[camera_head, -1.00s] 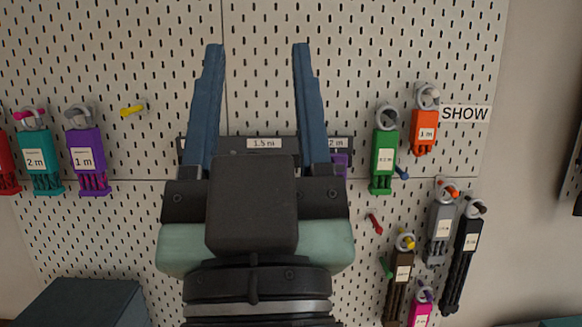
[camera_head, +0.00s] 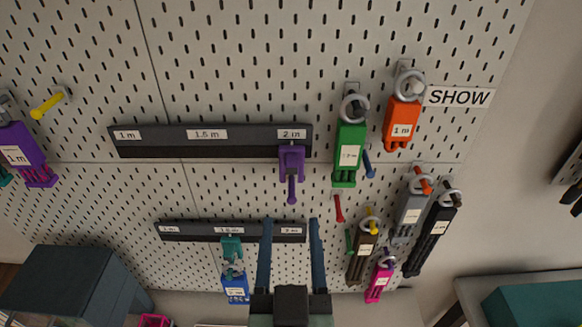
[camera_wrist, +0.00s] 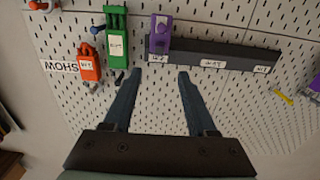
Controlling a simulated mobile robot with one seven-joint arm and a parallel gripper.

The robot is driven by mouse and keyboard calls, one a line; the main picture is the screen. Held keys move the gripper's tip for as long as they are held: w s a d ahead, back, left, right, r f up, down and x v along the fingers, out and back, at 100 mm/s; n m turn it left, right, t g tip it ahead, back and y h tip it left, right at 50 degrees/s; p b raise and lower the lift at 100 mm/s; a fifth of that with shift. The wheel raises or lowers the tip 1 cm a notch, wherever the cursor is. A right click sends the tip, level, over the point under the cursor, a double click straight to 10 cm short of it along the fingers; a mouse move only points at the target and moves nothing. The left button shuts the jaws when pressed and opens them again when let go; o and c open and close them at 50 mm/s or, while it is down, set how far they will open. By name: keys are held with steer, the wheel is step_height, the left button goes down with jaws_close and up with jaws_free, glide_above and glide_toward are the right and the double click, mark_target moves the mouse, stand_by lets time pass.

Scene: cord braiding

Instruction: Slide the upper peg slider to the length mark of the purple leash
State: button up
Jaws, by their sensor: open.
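The upper rail (camera_head: 190,152) is a dark bar on the pegboard marked 1 m, 1.5 m and 2 m. Its purple peg slider (camera_head: 291,160) sits under the 2 m mark, its peg pointing down. The purple leash (camera_head: 28,157) hangs at the far left with a 1 m label. My gripper (camera_head: 290,226) is open and empty, below the purple slider in the head view and in front of the lower rail. In the wrist view the board is upside down, and the slider (camera_wrist: 160,36) appears beyond my open fingertips (camera_wrist: 160,75), apart from them.
The lower rail (camera_head: 200,232) has a teal slider (camera_head: 232,247) near 1.5 m with a blue leash (camera_head: 235,288) below. Green (camera_head: 347,155) and orange (camera_head: 402,122) leashes hang right of the upper rail. The board below the upper rail's left part is clear.

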mark_target(292, 170)
steer(key=w+b, duration=0.3)
steer(key=w, duration=0.8)
steer(key=shift+w+d+r, duration=0.1)
steer(key=shift+w, duration=0.55)
jaws_close()
stand_by(0.9)
